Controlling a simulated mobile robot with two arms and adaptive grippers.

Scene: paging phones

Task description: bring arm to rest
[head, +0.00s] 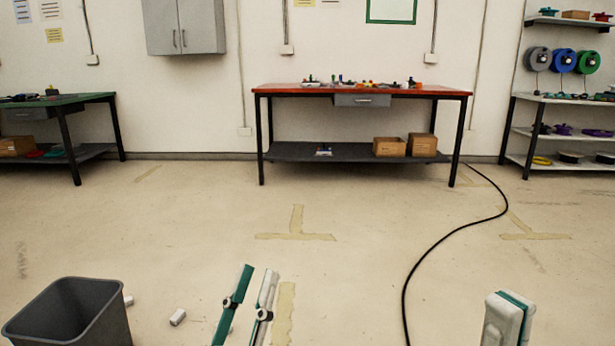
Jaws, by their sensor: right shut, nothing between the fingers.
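My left gripper (258,271) shows at the bottom, left of centre, with two long teal and white fingers pointing up and away. The fingers are apart with bare floor seen between them, so it is open and empty. My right gripper (512,297) shows at the bottom right as a white and teal block. Its fingers are together with nothing held. Both grippers are apart from any object.
A dark grey bin (70,312) stands at the bottom left, with small white pieces (178,317) on the floor beside it. A black cable (437,243) crosses the floor. A red-topped workbench (290,89), a green-topped bench (85,99) and shelves (532,96) line the wall.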

